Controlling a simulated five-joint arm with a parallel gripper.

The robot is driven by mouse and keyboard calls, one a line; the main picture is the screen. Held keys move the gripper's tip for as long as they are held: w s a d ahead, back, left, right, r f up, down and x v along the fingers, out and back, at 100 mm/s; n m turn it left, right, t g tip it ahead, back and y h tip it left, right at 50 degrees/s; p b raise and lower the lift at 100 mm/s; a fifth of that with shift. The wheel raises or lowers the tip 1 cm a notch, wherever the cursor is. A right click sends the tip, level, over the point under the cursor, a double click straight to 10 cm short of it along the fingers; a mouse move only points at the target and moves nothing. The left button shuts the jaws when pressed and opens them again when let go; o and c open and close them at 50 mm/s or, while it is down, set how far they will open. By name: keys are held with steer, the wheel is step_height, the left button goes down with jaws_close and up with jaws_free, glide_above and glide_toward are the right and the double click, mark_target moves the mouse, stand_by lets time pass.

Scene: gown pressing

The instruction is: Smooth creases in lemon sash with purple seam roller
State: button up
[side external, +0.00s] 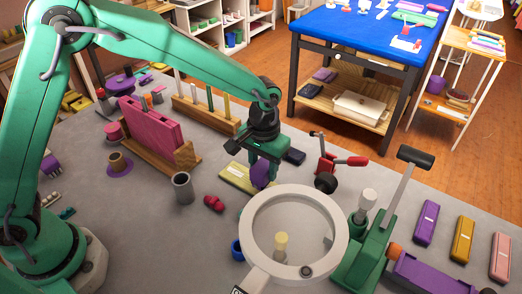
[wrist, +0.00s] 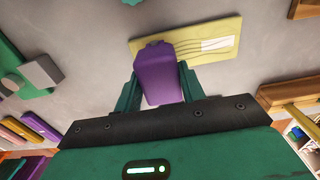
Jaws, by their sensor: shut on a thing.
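The lemon sash (side external: 236,179) lies flat on the grey table, and it also shows in the wrist view (wrist: 222,47) with several dark crease lines and a pale patch near its right end. My gripper (side external: 264,165) is shut on the purple seam roller (side external: 260,175). In the wrist view the roller (wrist: 160,72) sits between the two green fingers, and its far end overlaps the sash's near left part. I cannot tell whether the roller touches the sash. The gripper hides part of the sash in the side view.
A ring magnifier (side external: 338,232) and a green press (side external: 375,240) stand in front of the sash. A red clamp (side external: 340,160) and a dark block (side external: 294,156) are to its right. A wooden rack (side external: 205,117) stands behind.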

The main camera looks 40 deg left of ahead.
steer(key=shift+a, duration=6)
steer(key=shift+f, duration=0.9)
steer(key=shift+d, duration=0.15)
steer(key=shift+d+r, duration=0.1)
steer(key=shift+d, duration=2.05)
steer(key=shift+d, duration=0.1)
steer(key=shift+d, duration=2.1)
steer(key=shift+d, duration=2.25)
